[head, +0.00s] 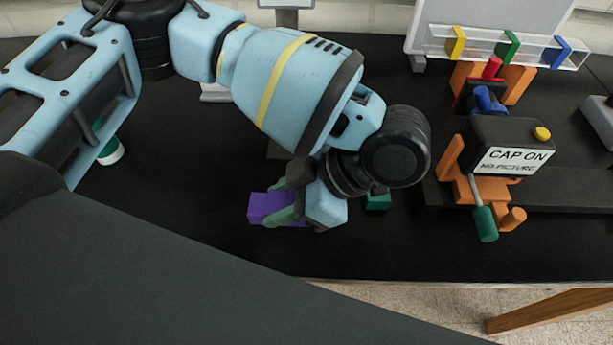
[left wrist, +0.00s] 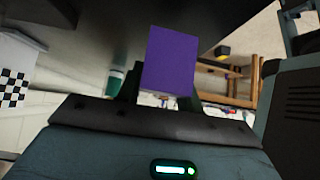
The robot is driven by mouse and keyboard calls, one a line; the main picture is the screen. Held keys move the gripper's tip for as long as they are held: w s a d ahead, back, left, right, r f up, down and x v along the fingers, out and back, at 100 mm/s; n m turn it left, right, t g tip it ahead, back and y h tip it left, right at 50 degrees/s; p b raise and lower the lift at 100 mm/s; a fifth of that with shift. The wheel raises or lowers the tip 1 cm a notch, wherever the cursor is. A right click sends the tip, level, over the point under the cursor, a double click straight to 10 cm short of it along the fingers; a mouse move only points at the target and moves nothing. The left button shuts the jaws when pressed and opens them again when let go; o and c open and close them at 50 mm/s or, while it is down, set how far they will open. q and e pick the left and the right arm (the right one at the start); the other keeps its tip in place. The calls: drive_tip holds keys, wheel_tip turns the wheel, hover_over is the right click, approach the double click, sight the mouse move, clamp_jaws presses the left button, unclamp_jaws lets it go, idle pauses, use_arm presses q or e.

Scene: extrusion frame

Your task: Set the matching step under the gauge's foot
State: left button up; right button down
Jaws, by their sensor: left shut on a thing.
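My left gripper (head: 285,212) is shut on a purple block (head: 265,204). The block sticks out to the left of the fingers, over the black table; whether it touches the table is not clear. In the left wrist view the purple block (left wrist: 172,60) stands out between the dark fingers, its flat face filling the middle. A small green block (head: 378,201) sits on the table just right of the gripper, partly hidden by my wrist. I cannot clearly make out the gauge or its foot; my arm covers much of the table's middle. My right gripper is not in view.
A clear rack (head: 500,46) with yellow, green and blue pieces stands behind. The table's front edge lies close below the gripper.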

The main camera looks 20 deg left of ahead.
use_arm(q)
drive_tip(key=w, duration=0.5)
drive_tip(key=w+d, duration=0.1)
drive_tip(key=w, duration=0.1)
drive_tip(key=shift+w+f+b, duration=0.25)
drive_tip(key=shift+f+b, duration=0.1)
drive_tip(key=shift+b, duration=0.05)
drive_tip(key=f, duration=0.3)
drive_tip(key=shift+w+f, duration=0.2)
drive_tip(key=shift+f, duration=0.05)
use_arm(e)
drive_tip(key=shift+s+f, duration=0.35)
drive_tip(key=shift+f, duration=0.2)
use_arm(q)
drive_tip(key=shift+f, duration=0.1)
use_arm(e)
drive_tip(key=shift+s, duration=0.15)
use_arm(q)
drive_tip(key=o, duration=1.1)
drive_tip(key=shift+f, duration=0.1)
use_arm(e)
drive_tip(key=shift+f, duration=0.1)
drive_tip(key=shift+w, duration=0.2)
